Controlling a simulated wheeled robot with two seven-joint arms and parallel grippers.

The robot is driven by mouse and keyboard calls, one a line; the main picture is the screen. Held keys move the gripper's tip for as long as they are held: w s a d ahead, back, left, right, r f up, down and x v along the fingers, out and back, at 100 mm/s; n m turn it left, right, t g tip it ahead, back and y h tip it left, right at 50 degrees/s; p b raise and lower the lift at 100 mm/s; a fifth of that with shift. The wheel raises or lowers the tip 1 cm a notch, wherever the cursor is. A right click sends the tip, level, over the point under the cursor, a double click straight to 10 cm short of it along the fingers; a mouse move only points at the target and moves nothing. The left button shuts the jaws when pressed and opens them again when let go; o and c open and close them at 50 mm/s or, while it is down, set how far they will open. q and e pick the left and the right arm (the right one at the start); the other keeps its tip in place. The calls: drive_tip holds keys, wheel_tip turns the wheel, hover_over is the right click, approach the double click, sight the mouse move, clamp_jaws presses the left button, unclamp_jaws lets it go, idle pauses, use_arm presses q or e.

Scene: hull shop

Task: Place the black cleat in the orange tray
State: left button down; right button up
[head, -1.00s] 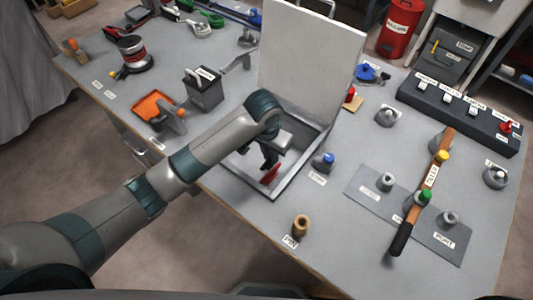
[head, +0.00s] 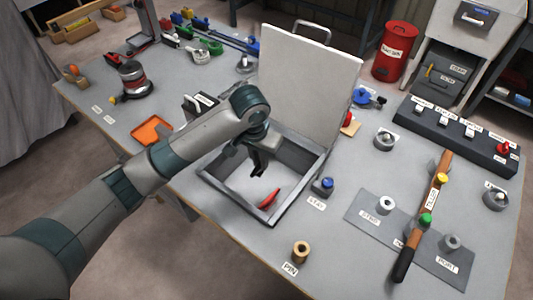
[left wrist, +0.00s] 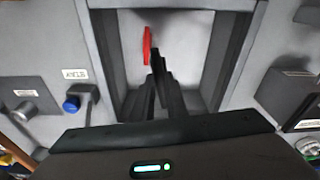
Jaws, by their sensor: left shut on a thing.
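My left gripper (head: 258,170) points down over the open grey box (head: 278,215). It is shut on a small dark thing that looks like the black cleat (left wrist: 159,62); this barely stands out from the dark fingers. In the left wrist view the fingers (left wrist: 165,85) reach over the box, with the dark piece at their tips. The orange tray (head: 151,131) lies flat on the bench to the left, beyond my left forearm, and its visible floor looks empty. My right gripper is not in view.
A red curved thing (head: 270,198) lies in the box. The box's pale lid (head: 310,90) stands upright behind it. A dark block with a handle (head: 201,103) stands between tray and box, partly behind my arm. A blue-topped knob (head: 325,185) is right of the box.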

use_arm(q)
drive_tip(key=s+a+r+n, duration=0.2)
drive_tip(key=s+a+r, duration=0.1)
drive_tip(key=a+r, duration=0.4)
drive_tip(key=s+a+r+n, duration=0.2)
drive_tip(key=s+a+r, duration=0.2)
drive_tip(key=a+r, duration=0.4)
wheel_tip(320, 180, up, 4)
drive_tip(key=shift+s+n+y+b, duration=0.2)
drive_tip(key=shift+n+y+b, duration=0.2)
drive_tip(key=shift+b, duration=0.05)
drive_tip(key=shift+a, duration=0.1)
